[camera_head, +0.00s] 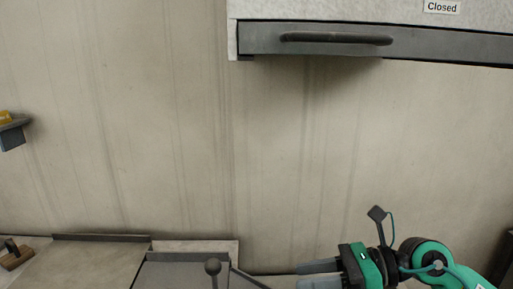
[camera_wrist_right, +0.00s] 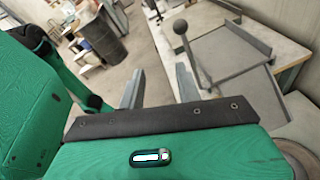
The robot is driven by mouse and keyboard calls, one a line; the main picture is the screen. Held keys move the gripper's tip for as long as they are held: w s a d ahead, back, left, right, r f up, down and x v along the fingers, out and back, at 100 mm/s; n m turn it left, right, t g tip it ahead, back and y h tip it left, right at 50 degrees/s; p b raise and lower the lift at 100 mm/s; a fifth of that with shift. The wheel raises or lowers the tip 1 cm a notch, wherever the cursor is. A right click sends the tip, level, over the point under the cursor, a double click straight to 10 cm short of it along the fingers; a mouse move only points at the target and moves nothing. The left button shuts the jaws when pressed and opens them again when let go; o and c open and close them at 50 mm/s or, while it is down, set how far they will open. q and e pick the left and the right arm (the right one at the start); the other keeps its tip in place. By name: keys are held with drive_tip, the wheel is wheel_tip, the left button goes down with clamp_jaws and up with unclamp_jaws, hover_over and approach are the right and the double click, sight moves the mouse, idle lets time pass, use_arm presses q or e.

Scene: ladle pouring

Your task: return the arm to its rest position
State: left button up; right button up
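My right gripper (camera_head: 300,276) is at the bottom right of the head view, with its green and black arm coming in from the lower right. Its two grey fingers point left and stand apart, with nothing between them. In the right wrist view the gripper (camera_wrist_right: 160,72) also shows two spread, empty fingers. A lever with a round dark knob (camera_head: 212,267) stands to the left of the fingertips, apart from them in the head view. The knob also shows in the right wrist view (camera_wrist_right: 180,26), above the right finger. My left gripper is not in view.
A grey cabinet with a dark handle (camera_head: 337,39) and a "Closed" label (camera_head: 441,7) hangs at the upper right. A flat workbench (camera_head: 80,265) carries a wooden-handled tool (camera_head: 16,256). A dark barrel (camera_wrist_right: 104,40) stands on the floor. The wall's middle is clear.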

wheel_tip(320, 180, up, 5)
drive_tip(key=w+a+m+t+y, duration=0.1)
drive_tip(key=m+t+y, duration=0.5)
drive_tip(key=m, duration=0.3)
drive_tip(key=w+d+f+m+t+h, duration=0.1)
drive_tip(key=w+d+m+t+h, duration=0.2)
drive_tip(key=m+t, duration=0.4)
drive_tip(key=w+d+f+m+t+h, duration=0.15)
drive_tip(key=m+t+h, duration=0.3)
drive_tip(key=m, duration=0.45)
drive_tip(key=s+d+f+m+g+h, duration=0.1)
drive_tip(key=d+f+m+g+h, duration=0.1)
drive_tip(key=d+f+m+h, duration=0.5)
drive_tip(key=s+d+f+m+g+h, duration=0.25)
drive_tip(key=f+m+h, duration=0.45)
drive_tip(key=f+m, duration=0.5)
drive_tip(key=s+f+m+g, duration=0.4)
drive_tip(key=s+f+g, duration=0.7)
drive_tip(key=s+f, duration=0.8)
wheel_tip(320, 180, down, 29)
drive_tip(key=s+g, duration=0.1)
drive_tip(key=s, duration=0.1)
drive_tip(key=s+d+f+g, duration=0.1)
drive_tip(key=s+d+f, duration=0.2)
drive_tip(key=s+f, duration=1.6)
drive_tip(key=shift+d+f, duration=0.15)
drive_tip(key=shift+f, duration=0.55)
